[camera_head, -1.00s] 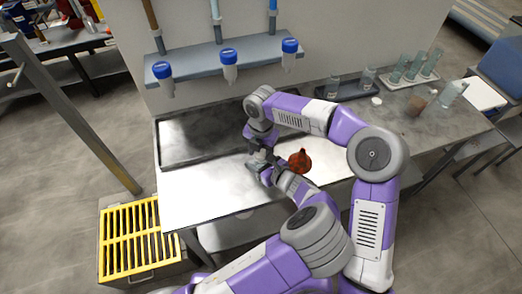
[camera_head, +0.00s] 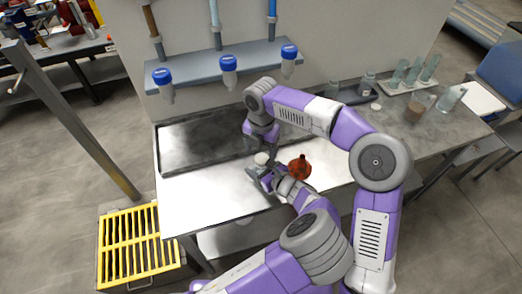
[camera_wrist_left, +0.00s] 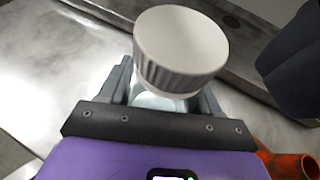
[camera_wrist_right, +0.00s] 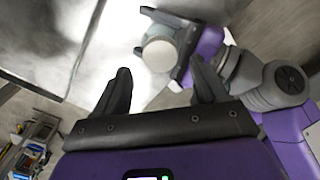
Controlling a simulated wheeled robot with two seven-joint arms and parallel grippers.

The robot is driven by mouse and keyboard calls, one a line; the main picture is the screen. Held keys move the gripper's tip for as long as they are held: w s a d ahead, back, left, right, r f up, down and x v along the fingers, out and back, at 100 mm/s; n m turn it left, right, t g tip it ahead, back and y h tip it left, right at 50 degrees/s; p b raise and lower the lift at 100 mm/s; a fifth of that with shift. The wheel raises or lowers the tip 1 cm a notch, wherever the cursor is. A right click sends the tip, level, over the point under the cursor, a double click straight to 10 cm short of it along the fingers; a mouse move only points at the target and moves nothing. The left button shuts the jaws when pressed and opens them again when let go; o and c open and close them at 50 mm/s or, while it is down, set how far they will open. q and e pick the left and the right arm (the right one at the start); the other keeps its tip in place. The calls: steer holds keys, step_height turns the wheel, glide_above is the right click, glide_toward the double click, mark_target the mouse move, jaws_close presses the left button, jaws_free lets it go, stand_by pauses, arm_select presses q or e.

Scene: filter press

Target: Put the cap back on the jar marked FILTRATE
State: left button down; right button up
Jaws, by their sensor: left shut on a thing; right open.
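A small clear jar (camera_wrist_left: 152,101) is between the fingers of my left gripper (camera_wrist_left: 165,90), which is shut on it. A white ribbed cap (camera_wrist_left: 180,50) sits on top of the jar and looks seated, though I cannot tell how tightly. The cap also shows in the head view (camera_head: 261,158) and in the right wrist view (camera_wrist_right: 160,55). No FILTRATE marking is readable; most of the jar is hidden by the cap and gripper. My right gripper (camera_wrist_right: 162,85) is open and empty, apart from the cap and facing it.
An orange-brown funnel-like vessel (camera_head: 299,167) stands just right of my left gripper. A dark tray (camera_head: 185,145) lies behind. Blue-capped tubes (camera_head: 229,62) hang from a wall shelf (camera_head: 200,66). A white disc (camera_head: 376,106) and glassware are at the right. The front-left bench (camera_head: 205,195) is clear.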

mark_target(262, 158)
steer(key=shift+a+r, duration=0.25)
step_height(262, 158, up, 3)
steer(key=shift+d+r, duration=0.25)
steer(key=shift+r, duration=0.2)
step_height(262, 158, down, 8)
steer(key=shift+w+f, duration=0.1)
stand_by(0.3)
